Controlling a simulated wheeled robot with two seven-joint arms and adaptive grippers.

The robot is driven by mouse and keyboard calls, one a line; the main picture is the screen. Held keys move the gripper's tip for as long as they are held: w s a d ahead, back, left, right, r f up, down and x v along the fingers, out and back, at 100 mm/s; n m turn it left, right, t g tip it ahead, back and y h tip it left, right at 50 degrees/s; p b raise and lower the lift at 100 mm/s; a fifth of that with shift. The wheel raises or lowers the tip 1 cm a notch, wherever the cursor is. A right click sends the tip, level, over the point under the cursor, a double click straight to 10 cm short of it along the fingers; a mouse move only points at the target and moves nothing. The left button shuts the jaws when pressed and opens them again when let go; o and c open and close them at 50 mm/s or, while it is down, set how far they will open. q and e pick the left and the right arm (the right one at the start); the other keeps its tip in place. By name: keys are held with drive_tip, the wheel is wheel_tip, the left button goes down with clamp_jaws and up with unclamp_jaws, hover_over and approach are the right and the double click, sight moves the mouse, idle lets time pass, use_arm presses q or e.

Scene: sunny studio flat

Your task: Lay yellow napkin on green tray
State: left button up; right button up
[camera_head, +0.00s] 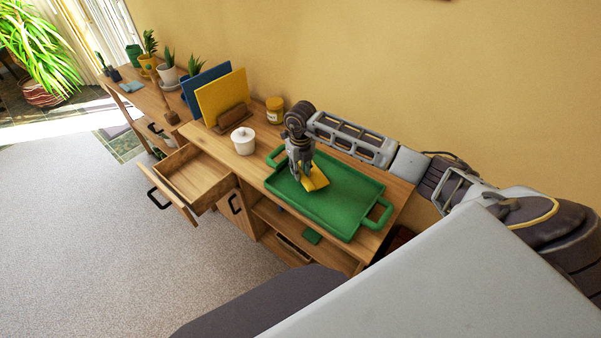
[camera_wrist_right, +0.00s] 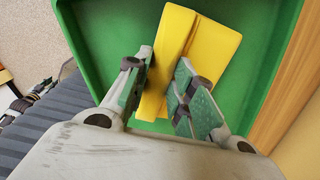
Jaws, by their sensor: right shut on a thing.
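The yellow napkin (camera_head: 316,178) is folded and shows at the fingertips of my right gripper (camera_head: 302,176). In the right wrist view the napkin (camera_wrist_right: 205,52) lies between and beyond the two fingers (camera_wrist_right: 162,78), and the gripper is shut on it. The green tray (camera_head: 346,196) is a rectangle with a raised rim and a handle at each end. It lies on the wooden cabinet top, and the napkin is over its inside. I cannot tell whether the napkin touches the tray floor (camera_wrist_right: 108,35). My left gripper is not in view.
A white lidded pot (camera_head: 243,141) and a yellow jar (camera_head: 274,110) stand left of the tray. A yellow board (camera_head: 222,96) and a blue board (camera_head: 204,82) stand upright behind the pot. A drawer (camera_head: 194,178) is pulled out of the cabinet front. Potted plants (camera_head: 168,72) stand farther left.

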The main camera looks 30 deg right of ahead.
sight(301, 171)
drive_tip(key=shift+f, duration=0.9)
drive_tip(key=shift+f, duration=0.2)
drive_tip(key=o, duration=1)
drive_tip(key=shift+r, duration=0.2)
wheel_tip(301, 171, up, 12)
drive_tip(key=b, duration=0.1)
drive_tip(key=shift+b, duration=0.35)
